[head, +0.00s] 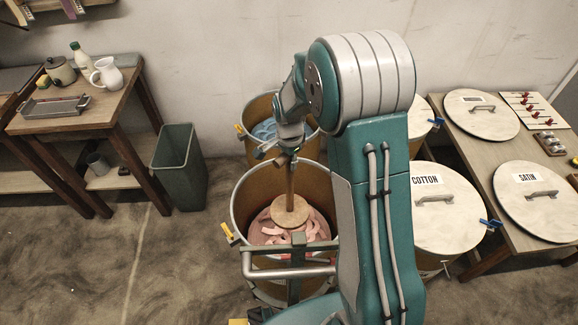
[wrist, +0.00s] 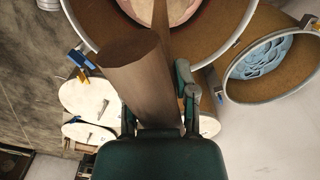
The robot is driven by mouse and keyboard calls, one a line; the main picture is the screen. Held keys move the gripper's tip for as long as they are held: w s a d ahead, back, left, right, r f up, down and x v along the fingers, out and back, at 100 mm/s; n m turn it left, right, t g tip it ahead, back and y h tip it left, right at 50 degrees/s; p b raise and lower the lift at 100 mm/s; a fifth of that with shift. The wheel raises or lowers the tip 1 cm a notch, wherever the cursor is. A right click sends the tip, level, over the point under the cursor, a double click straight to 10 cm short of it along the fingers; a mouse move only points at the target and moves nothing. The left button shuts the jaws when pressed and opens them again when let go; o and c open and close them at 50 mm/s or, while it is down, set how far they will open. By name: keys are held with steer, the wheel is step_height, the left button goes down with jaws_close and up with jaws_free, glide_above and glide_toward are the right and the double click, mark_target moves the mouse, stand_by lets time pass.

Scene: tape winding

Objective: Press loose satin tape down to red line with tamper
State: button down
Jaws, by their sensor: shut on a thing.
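My gripper (head: 284,153) is shut on the wooden handle of the tamper (head: 290,210). The tamper's shaft hangs down into the near drum (head: 238,198), with its round disc over the pink satin tape (head: 309,228). I cannot tell whether the disc touches the tape. The tape lies in loose loops around the disc. My arm hides the drum's right side.
A drum with blue tape (head: 265,131) stands behind. Drum lids marked COTTON (head: 440,215) and SATIN (head: 545,205) are at the right, the latter on a table. A green bin (head: 180,165) and a side table (head: 75,115) stand left. A metal rail (head: 290,271) crosses the near drum's front.

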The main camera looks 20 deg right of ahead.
step_height(320, 180, up, 15)
stand_by(1.2)
steer(key=shift+r, duration=0.15)
